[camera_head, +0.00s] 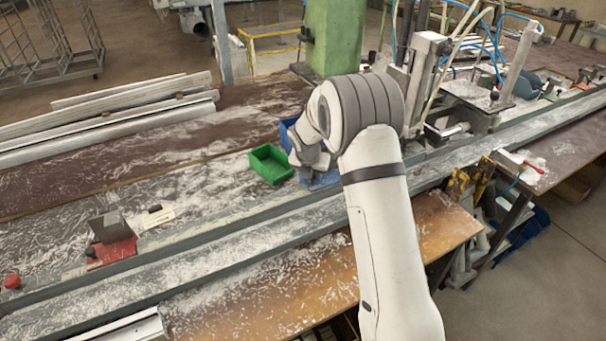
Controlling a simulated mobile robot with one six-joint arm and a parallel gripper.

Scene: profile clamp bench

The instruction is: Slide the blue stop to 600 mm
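A blue piece (322,180) shows at the far edge of the long grey rail (232,243), beside and partly behind my arm; I cannot tell for sure that it is the stop. More blue (287,130) shows just behind my wrist. My gripper (309,164) is at or just above the blue piece, right of the green bin. Its fingers are not clear, and I cannot tell whether it touches or holds the blue piece. No readable millimetre marks show on the rail.
A green bin (270,164) stands on the chip-covered bench. A red block with a grey top (112,238) sits at the rail further left, with a red knob (11,282) at the edge. Clamp machinery (425,75) and a green column (333,35) stand behind my arm.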

